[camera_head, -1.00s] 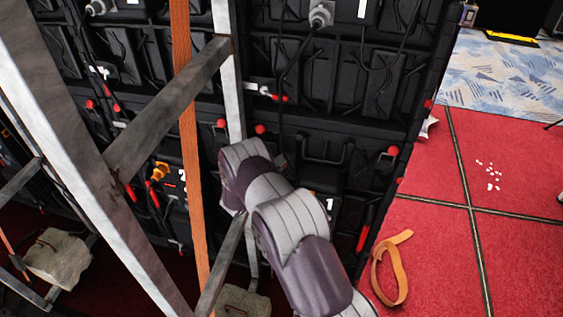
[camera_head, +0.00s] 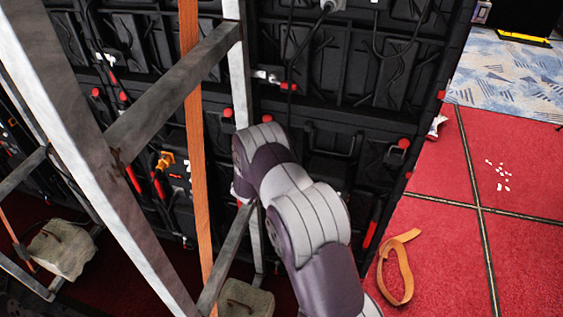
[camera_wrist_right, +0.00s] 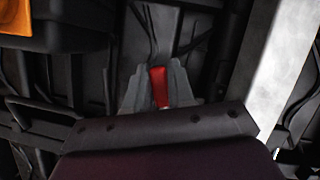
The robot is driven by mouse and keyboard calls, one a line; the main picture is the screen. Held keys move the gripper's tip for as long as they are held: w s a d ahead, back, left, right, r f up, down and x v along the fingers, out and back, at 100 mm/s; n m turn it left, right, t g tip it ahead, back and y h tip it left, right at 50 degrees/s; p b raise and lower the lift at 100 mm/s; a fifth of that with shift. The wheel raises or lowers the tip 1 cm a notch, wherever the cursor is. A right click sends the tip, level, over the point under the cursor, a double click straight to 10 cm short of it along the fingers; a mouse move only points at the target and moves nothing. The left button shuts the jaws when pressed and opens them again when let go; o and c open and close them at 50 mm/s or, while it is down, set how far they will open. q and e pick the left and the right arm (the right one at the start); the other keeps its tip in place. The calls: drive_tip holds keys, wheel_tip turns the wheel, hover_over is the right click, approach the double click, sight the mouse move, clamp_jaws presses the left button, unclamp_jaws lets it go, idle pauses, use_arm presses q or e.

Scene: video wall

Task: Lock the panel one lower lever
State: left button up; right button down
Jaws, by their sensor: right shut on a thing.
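My right arm reaches in from the bottom of the head view to the back of the black video-wall panel (camera_head: 335,130). My right gripper (camera_wrist_right: 158,78) shows in the right wrist view, its grey fingers closed around a red lever (camera_wrist_right: 158,88). In the head view this hand and the held lever are hidden behind my arm and the metal post. Another red lever (camera_head: 371,232) hangs at the panel's right edge, apart from the hand. The left gripper is in neither view.
A metal frame with an upright post (camera_head: 237,65) and diagonal bars (camera_head: 165,95) stands before the wall, close to my arm. An orange strap (camera_head: 192,130) hangs left of it. A second strap (camera_head: 397,275) lies on open red carpet (camera_head: 440,195).

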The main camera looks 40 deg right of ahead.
drive_tip(key=m+b, duration=0.1)
drive_tip(key=w+a+m+t+y+b, duration=0.1)
drive_tip(key=shift+w+f+m, duration=0.15)
drive_tip(key=shift+w+m, duration=0.05)
drive_tip(key=shift+m, duration=0.1)
idle(0.4)
drive_tip(key=c, duration=1.1)
unclamp_jaws()
drive_tip(key=shift+o, duration=0.2)
drive_tip(key=shift+a, duration=0.1)
drive_tip(key=v, duration=1.2)
drive_tip(key=shift+s, duration=0.35)
drive_tip(key=shift+a, duration=0.15)
